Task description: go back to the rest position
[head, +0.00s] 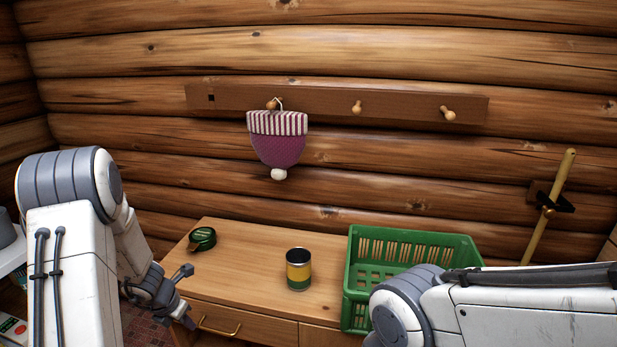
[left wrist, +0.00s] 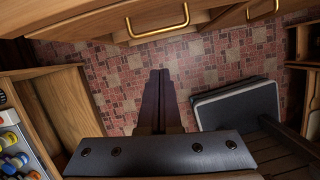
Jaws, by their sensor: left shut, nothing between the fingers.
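My left gripper (head: 176,295) is at the front left corner of the wooden dresser, low and in front of it. In the left wrist view its two dark fingers (left wrist: 160,88) lie together with nothing between them, over the tiled floor. My right arm (head: 520,305) crosses the lower right of the head view. Its gripper is out of the picture.
A purple knit hat (head: 278,148) hangs on the left peg of the wall rail (head: 320,101). The wrist view shows drawer handles (left wrist: 160,28).

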